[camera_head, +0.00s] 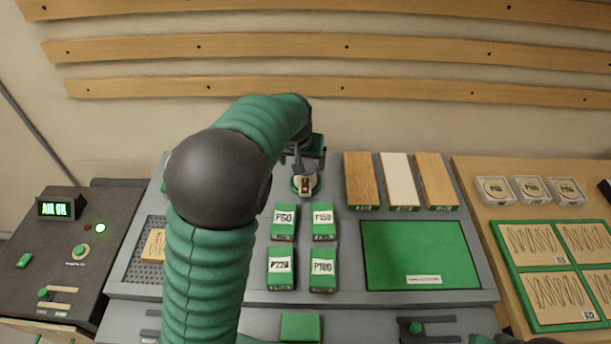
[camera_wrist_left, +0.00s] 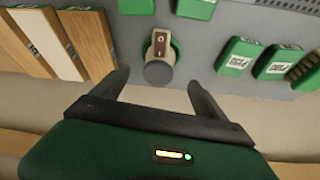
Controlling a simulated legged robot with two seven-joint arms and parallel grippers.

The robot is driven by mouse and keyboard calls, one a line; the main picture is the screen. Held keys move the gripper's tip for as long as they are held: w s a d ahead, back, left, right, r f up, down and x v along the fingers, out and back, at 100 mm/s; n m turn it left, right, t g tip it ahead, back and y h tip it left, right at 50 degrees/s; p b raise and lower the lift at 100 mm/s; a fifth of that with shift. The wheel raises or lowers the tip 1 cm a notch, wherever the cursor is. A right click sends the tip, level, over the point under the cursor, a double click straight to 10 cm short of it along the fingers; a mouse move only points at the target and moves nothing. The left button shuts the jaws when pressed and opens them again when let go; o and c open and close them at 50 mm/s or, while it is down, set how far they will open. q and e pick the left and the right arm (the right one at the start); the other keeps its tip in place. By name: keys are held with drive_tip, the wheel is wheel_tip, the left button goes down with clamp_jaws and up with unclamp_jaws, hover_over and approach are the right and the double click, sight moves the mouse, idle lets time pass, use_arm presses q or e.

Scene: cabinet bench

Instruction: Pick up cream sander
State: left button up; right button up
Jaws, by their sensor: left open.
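The cream sander (camera_head: 305,184) stands at the back of the grey bench, with a cream and brown top and a green rim. In the left wrist view the sander (camera_wrist_left: 161,43) shows its brown top plate and a round grey part toward me. My left gripper (camera_head: 306,160) is just behind and above it in the head view, partly hidden by its own wrist. In the left wrist view the left gripper (camera_wrist_left: 157,82) is open, its fingers spread on either side of the grey part, with nothing held. My right gripper is not in view.
Several green grit boxes (camera_head: 284,222) stand in front of the sander. Three wood boards (camera_head: 398,181) lie to its right, behind a green mat (camera_head: 416,255). A dark control box (camera_head: 75,245) is at left.

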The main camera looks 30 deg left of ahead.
sight(306, 165)
use_arm(q)
drive_tip(key=x, duration=0.3)
drive_tip(key=w+x, duration=0.1)
drive_tip(key=x, duration=0.1)
drive_tip(key=shift+w+f, duration=0.15)
drive_tip(key=shift+w, duration=0.05)
drive_tip(key=x, duration=0.4)
drive_tip(key=shift+s+a, duration=0.1)
drive_tip(key=shift+a, duration=0.15)
drive_tip(key=shift+w+f, duration=0.15)
drive_tip(key=shift+w, duration=0.1)
drive_tip(key=shift+s, duration=0.15)
drive_tip(key=c, duration=0.6)
clamp_jaws()
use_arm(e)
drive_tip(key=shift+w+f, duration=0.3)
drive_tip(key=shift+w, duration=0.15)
